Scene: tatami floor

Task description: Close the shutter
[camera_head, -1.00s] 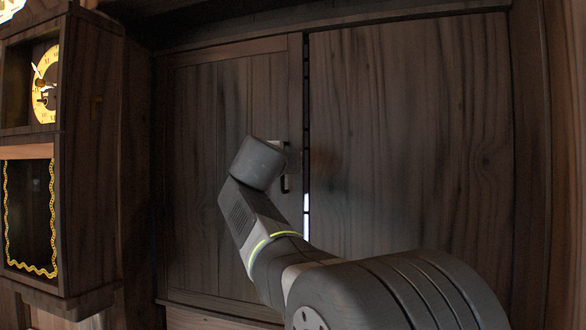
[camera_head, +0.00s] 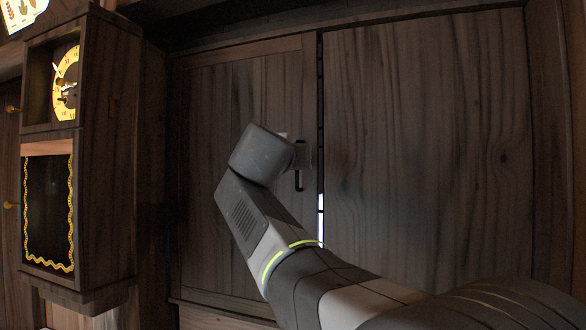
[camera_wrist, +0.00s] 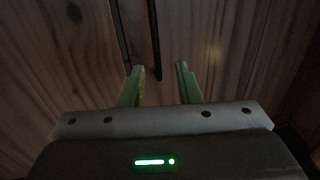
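The shutter has two dark wooden panels. The left panel (camera_head: 210,120) and the right panel (camera_head: 430,130) stand nearly flush, with a thin upright gap between them where light shows low down. A small dark handle (camera_head: 299,181) is on the left panel near the gap. A dark upright bar (camera_wrist: 155,45), likely the handle, is just beyond the fingertips. Whether they touch the wood is unclear.
A wooden clock cabinet (camera_head: 108,150) with a yellow dial hangs at the left, beside the shutter. A dark wooden frame post (camera_head: 550,150) borders the right panel. My arm covers the lower middle of the shutter.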

